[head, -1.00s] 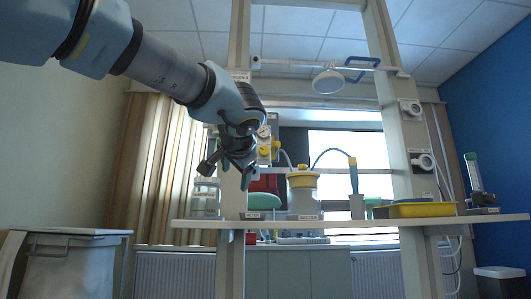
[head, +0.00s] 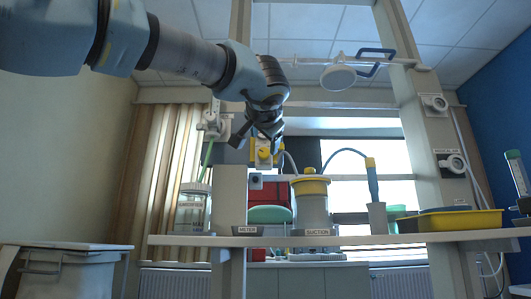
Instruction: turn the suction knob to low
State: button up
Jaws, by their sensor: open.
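The yellow suction knob (head: 264,153) is on a wall unit at the upright, above the shelf and left of the suction jar; my gripper partly hides it. My gripper (head: 257,141) is open and empty, its dark fingers spread in front of the unit at about the knob's height. I cannot tell whether a finger touches the knob. The knob's setting and any marks are too small to read. The clear suction jar (head: 312,208) with a yellow lid stands on the shelf, with a label reading SUCTION below it.
The shelf (head: 400,238) runs across in front of me. On it stand a humidifier jar (head: 192,208), a grey box (head: 232,195), a wand in a holder (head: 377,215) and a yellow tray (head: 460,221). A lidded bin (head: 70,270) stands at the lower left.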

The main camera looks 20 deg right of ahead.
aim_at(264, 152)
jog(key=p+x, duration=0.1)
jog(key=x, duration=0.7)
jog(key=shift+f, duration=0.1)
grip_shut()
dwell(0.4)
